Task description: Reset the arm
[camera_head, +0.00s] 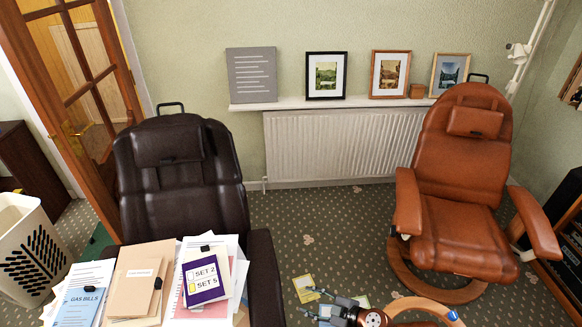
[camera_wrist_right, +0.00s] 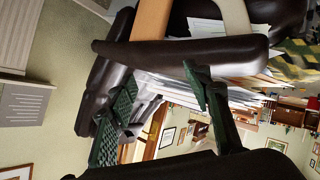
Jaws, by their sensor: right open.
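My right gripper (camera_head: 312,302) shows at the bottom of the head view, right of the dark chair, with its fingers pointing left. It is open and nothing shows between its fingers. In the right wrist view the two green-padded fingers (camera_wrist_right: 162,105) are spread apart. Behind them, that view shows the dark brown chair (camera_wrist_right: 180,55) and papers (camera_wrist_right: 195,88), turned sideways. My left gripper is in neither view.
The dark recliner (camera_head: 185,190) holds papers and folders, including a purple folder (camera_head: 204,280). A tan recliner (camera_head: 468,235) stands at right. Papers (camera_head: 304,288) lie on the carpet near my right gripper. A white basket (camera_head: 25,245) stands at left. Carpet between the chairs is mostly clear.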

